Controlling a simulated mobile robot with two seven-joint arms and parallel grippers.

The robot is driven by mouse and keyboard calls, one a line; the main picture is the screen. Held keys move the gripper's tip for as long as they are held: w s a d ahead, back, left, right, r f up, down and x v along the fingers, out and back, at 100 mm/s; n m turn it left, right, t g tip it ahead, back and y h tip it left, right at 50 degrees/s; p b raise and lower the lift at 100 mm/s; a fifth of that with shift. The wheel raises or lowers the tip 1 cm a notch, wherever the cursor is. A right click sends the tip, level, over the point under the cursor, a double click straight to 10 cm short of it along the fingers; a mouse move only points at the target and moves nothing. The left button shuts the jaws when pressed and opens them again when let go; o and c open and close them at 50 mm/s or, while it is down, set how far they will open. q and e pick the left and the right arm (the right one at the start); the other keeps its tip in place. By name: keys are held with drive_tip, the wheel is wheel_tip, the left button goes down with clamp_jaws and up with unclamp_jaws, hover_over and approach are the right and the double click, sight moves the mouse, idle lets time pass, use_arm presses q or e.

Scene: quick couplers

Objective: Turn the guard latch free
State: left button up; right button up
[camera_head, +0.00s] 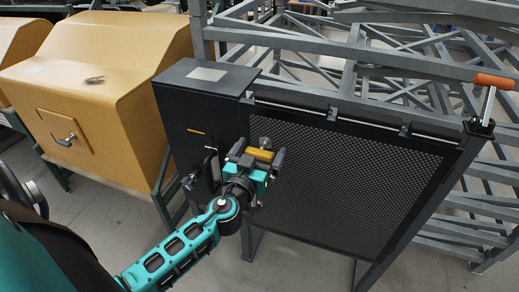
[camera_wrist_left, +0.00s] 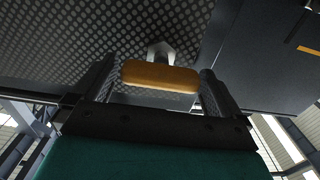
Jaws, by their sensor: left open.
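The guard latch (camera_head: 259,155) has a short orange-yellow bar handle and sits near the left edge of the dark mesh guard (camera_head: 345,180). It also shows in the left wrist view (camera_wrist_left: 160,77), where the bar lies crosswise on a grey metal stem (camera_wrist_left: 160,50). My left gripper (camera_head: 262,152) is open, with one finger on each side of the bar. In the wrist view, small gaps seem to show at the bar's ends; whether either finger touches it I cannot tell. My right gripper is not in view.
A black cabinet (camera_head: 190,100) with a dark upright handle stands just left of the gripper. A lever with an orange grip (camera_head: 494,81) stands at the guard's upper right corner. Yellow housings (camera_head: 110,75) are at left, grey frames (camera_head: 400,60) behind.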

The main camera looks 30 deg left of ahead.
use_arm(q)
drive_tip(key=c, duration=0.8)
drive_tip(key=shift+c, duration=0.2)
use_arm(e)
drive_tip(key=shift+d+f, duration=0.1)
